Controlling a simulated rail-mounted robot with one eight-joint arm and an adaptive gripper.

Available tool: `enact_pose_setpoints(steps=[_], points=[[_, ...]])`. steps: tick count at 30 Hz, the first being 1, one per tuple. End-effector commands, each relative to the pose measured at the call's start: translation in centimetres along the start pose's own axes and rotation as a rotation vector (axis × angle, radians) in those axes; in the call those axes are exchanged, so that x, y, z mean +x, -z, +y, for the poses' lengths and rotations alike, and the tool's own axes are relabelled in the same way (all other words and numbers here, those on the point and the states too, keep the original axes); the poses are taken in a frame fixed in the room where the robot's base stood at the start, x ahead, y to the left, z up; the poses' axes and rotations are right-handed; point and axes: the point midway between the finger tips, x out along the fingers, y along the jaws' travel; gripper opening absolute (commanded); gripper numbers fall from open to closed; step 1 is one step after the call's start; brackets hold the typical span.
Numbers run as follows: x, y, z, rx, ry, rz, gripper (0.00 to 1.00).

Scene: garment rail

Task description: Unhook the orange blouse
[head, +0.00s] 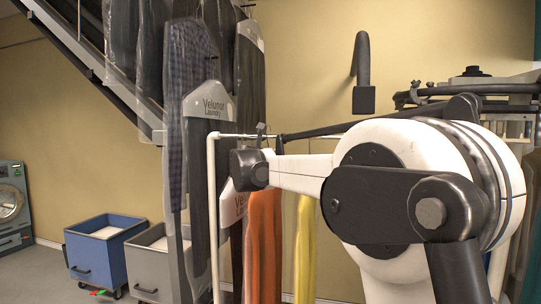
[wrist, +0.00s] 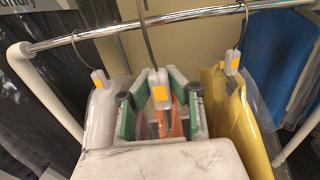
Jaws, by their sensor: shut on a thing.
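The orange blouse (head: 263,245) hangs below the rail in the head view, partly behind my arm. In the wrist view a strip of the orange blouse (wrist: 174,124) shows between the fingers. My gripper (wrist: 158,95) has green-lined fingers on both sides of the hanger neck with its white and orange tag (wrist: 161,92), and is shut on this hanger. The hanger's hook (wrist: 147,45) runs up across the rail (wrist: 190,15) and out of the top of the picture, so I cannot tell whether it still rests on the rail. The fingertips are hidden in the head view.
A pale garment (wrist: 98,118) hangs close on the left and a yellow garment (wrist: 228,115) close on the right. Blue cloth (wrist: 288,50) is farther right. Bagged clothes (head: 200,120) hang at left in the head view. A blue bin (head: 97,262) and a grey bin (head: 150,268) stand on the floor.

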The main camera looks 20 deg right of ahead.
Motion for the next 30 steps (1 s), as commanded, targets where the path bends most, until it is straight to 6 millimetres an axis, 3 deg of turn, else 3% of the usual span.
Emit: enact_pose_setpoints(steps=[30], points=[[-8.8, 0.0, 0.1, 0.000, -0.001, 0.000, 0.00]])
